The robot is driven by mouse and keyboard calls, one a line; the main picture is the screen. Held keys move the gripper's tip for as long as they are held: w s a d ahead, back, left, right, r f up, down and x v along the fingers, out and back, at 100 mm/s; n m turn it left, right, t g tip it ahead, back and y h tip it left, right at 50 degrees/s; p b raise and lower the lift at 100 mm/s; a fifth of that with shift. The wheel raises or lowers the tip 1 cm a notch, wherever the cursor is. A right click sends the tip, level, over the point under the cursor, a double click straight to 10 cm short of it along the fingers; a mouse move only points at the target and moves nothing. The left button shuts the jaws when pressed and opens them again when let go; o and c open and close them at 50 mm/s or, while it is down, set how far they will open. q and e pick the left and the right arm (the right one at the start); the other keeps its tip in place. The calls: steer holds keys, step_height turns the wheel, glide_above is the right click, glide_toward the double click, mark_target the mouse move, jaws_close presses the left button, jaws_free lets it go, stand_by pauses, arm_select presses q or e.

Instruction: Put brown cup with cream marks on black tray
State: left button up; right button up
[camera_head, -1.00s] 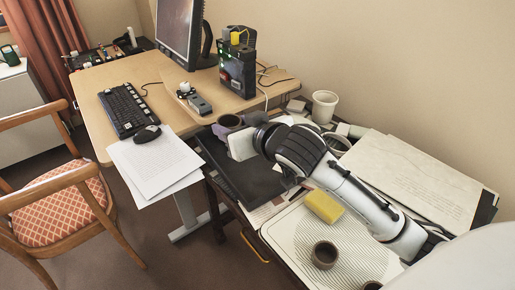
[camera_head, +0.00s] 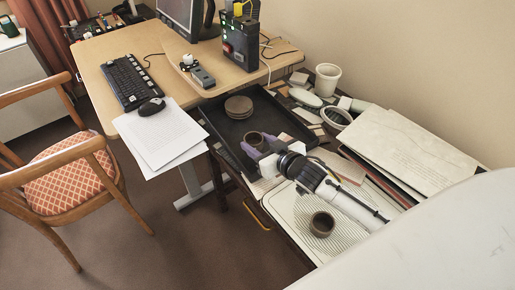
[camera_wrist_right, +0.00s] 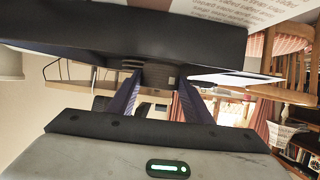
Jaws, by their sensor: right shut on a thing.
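My right gripper (camera_head: 258,142), with purple fingers, is shut on a small brown cup (camera_head: 255,136) at the near right part of the black tray (camera_head: 217,121). The cup looks upright; I cannot tell whether its base touches the tray. In the right wrist view a dark brown thing (camera_wrist_right: 158,77) shows between the fingers, with paler marks that are hard to read. Another brown cup (camera_head: 322,225) stands on the pale ribbed mat at the near right. My left gripper is not in view.
A stack of round brown pieces (camera_head: 238,107) sits in the tray's far part. A white cup (camera_head: 327,80), a bowl (camera_head: 337,117) and small items crowd its right side. Papers (camera_head: 160,136) lie left of it; the tray's left floor is bare.

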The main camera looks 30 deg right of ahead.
step_height(320, 180, down, 2)
steer(key=shift+f, duration=0.2)
steer(key=shift+f, duration=0.1)
steer(key=shift+f+b, duration=0.15)
steer(key=shift+b, duration=0.15)
steer(key=o, duration=1.1)
